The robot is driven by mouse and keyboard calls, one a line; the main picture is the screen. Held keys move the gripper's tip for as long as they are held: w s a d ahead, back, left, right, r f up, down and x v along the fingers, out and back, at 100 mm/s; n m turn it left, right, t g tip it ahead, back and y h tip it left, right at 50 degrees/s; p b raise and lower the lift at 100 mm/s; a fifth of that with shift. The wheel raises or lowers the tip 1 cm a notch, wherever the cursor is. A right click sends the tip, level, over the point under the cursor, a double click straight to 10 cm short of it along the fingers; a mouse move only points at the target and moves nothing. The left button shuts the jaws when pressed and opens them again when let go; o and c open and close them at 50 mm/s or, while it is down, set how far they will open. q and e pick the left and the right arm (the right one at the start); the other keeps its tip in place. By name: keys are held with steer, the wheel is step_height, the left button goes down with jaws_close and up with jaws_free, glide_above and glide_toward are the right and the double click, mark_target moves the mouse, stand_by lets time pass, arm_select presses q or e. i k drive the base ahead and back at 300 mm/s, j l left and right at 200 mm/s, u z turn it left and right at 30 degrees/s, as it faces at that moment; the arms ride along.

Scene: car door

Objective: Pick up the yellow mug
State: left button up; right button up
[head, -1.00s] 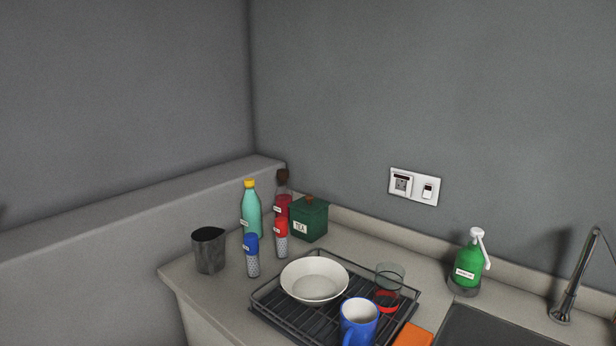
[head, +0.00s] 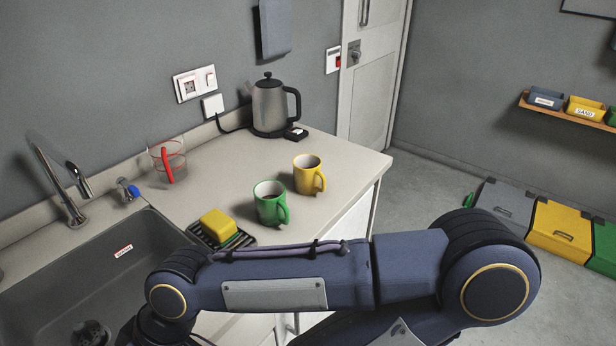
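The yellow mug (head: 307,176) stands upright on the counter in the head view, near the counter's right end. Its handle points to the right and toward the front. A green mug (head: 269,204) stands upright just in front and to the left of it, close beside it. One of my arms crosses the lower part of the view in front of the counter. Neither gripper shows.
A kettle (head: 270,106) stands behind the mugs by the wall. A yellow sponge (head: 218,224) lies on a dark rack near the sink (head: 105,262). A door (head: 372,80) and floor lie right.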

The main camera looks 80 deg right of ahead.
mark_target(307, 175)
steer(key=z, duration=2.9)
steer(key=u, duration=1.55)
steer(key=z, duration=1.55)
steer(key=i+l+u, duration=0.15)
steer(key=u, duration=0.25)
steer(key=i+l+u, duration=0.1)
steer(key=l+u, duration=0.3)
